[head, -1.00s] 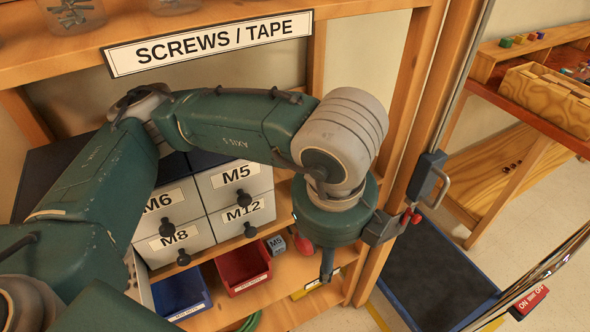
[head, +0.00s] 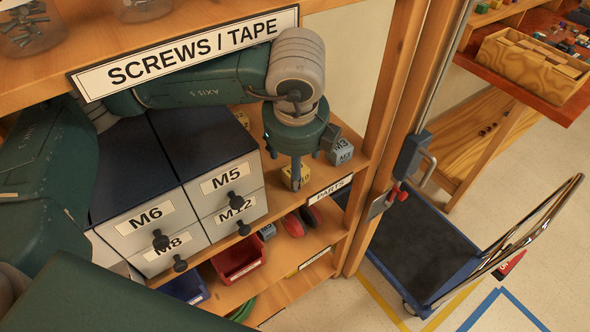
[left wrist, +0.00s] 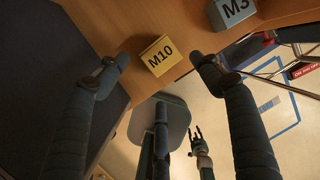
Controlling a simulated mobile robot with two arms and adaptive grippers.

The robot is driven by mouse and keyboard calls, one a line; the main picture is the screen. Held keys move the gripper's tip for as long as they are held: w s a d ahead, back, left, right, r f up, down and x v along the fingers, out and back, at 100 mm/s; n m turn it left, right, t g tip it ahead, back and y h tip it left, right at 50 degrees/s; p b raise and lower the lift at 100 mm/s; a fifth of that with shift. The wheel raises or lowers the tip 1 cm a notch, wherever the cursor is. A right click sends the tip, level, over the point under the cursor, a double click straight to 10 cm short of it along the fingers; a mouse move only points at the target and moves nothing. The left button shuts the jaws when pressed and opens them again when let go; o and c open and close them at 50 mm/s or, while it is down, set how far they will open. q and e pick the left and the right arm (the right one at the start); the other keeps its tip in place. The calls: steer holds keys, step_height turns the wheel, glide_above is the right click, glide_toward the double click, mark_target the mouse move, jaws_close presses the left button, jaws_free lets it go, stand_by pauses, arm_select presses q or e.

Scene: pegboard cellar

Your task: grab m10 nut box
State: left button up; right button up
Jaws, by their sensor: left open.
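The yellow M10 nut box (head: 304,175) stands on the shelf above the PARTS label, partly hidden by my left gripper in the head view. In the left wrist view the M10 box (left wrist: 159,55) shows its labelled face. My left gripper (head: 297,180) points down at the box; its fingers look edge-on there. In the left wrist view my left gripper (left wrist: 162,64) is open, with one fingertip on each side of the box and gaps between. A small dark pronged shape (left wrist: 198,148) lower down may be my right gripper; its opening is unclear.
A grey-blue M3 box (head: 342,152) stands right of the M10 box, also in the left wrist view (left wrist: 233,12). Labelled drawers (head: 138,225) stand left. A shelf post (head: 385,140) rises right. Below are a red bin (head: 240,262) and a blue-framed cart (head: 420,245).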

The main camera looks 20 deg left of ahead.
arm_select(q)
steer(key=shift+w+a+r, duration=0.1)
steer(key=shift+w+a, duration=0.05)
steer(key=shift+w, duration=0.3)
steer(key=p+x, duration=0.1)
steer(key=x, duration=0.4)
steer(key=shift+a, duration=0.1)
steer(key=shift+c, duration=1.4)
jaws_close()
arm_select(e)
steer(key=shift+w+a+r, duration=0.1)
steer(key=shift+w+r, duration=0.1)
steer(key=shift+r, duration=0.2)
steer(key=shift+w+a+r, duration=0.1)
steer(key=shift+w+r, duration=0.05)
steer(key=shift+r, duration=0.25)
